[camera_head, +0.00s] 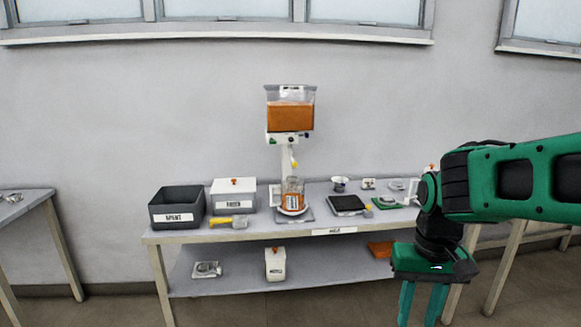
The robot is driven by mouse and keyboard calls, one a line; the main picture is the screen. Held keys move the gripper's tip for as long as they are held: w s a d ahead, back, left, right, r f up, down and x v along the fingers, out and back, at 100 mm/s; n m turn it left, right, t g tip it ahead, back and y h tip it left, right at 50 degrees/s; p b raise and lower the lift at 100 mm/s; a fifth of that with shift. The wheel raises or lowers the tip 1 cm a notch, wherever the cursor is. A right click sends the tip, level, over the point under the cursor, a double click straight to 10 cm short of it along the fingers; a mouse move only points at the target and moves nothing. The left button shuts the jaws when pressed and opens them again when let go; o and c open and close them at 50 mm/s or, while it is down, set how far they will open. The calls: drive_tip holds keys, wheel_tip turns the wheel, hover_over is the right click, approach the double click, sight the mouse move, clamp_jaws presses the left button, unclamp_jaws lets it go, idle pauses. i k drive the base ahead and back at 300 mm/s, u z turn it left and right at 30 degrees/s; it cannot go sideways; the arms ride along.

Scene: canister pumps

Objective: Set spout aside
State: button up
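A dispenser (290,115) with an orange-filled clear hopper stands at the back middle of the table. A white spout with a yellow tip (293,160) hangs under its body, above a jar with orange contents (293,191). A separate yellow-and-grey piece (230,222) lies near the table's front edge; I cannot tell whether it is a spout. My gripper (421,304) points down at the lower right, in front of the table's right end. Its green fingers are apart with nothing seen between them; their tips run out of the picture. It is well away from the dispenser.
The table (270,234) holds a dark labelled bin (177,208), a white labelled box (233,194), a black-topped scale (347,204) and small dishes at the right. A lower shelf (235,279) holds a white container (276,264). My arm covers the table's right end.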

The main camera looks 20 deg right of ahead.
sight(294, 165)
drive_tip(key=u, duration=0.05)
drive_tip(key=i, duration=1)
drive_tip(key=z, duration=0.05)
